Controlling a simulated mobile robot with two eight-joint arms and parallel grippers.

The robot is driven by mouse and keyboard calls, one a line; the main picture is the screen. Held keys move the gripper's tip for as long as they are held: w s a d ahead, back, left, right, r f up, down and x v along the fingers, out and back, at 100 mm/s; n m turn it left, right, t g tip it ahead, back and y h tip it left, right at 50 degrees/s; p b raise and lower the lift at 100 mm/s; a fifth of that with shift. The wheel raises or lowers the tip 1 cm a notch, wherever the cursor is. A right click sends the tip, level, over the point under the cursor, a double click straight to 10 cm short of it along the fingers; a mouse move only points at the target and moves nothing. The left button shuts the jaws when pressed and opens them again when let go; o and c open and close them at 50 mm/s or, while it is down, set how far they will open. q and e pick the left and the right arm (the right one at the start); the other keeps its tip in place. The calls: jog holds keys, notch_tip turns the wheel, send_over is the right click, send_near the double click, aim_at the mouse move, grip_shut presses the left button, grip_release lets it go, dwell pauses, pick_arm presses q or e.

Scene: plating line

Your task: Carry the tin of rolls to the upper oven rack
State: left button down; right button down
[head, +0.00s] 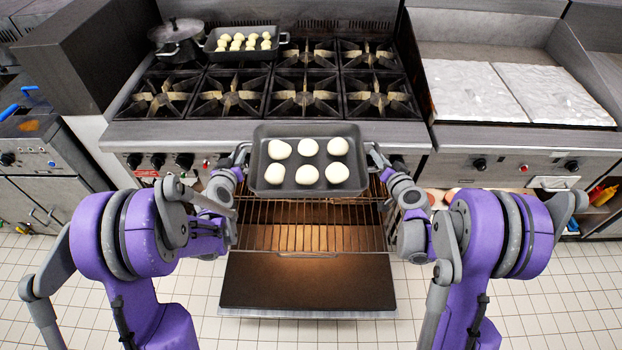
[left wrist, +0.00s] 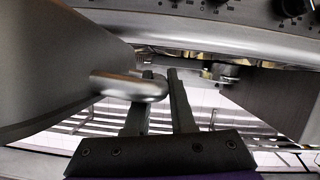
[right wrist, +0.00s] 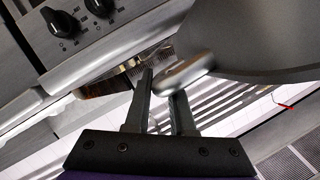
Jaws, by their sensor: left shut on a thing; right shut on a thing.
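A dark rectangular tin (head: 308,187) with several pale rolls (head: 307,160) is held between my two grippers, in front of the stove. The rolls lie in two rows. My left gripper (head: 238,157) is shut on the tin's left handle, which shows as a rounded grey bar in the left wrist view (left wrist: 130,87). My right gripper (head: 378,158) is shut on the right handle, which also shows in the right wrist view (right wrist: 183,72). The oven is open below the tin, and a wire rack (head: 310,238) extends out of it. The tin hides the rack's rear part.
The lowered oven door (head: 308,285) lies under the rack. Above, the stove top (head: 265,95) holds a second pan of rolls (head: 241,53) and a lidded pot (head: 178,42). A griddle (head: 510,92) stands at the right. The oven's control knobs (head: 158,160) line the front panel.

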jog(key=shift+a, duration=0.1)
pick_arm(q)
jog(key=shift+f, duration=0.1)
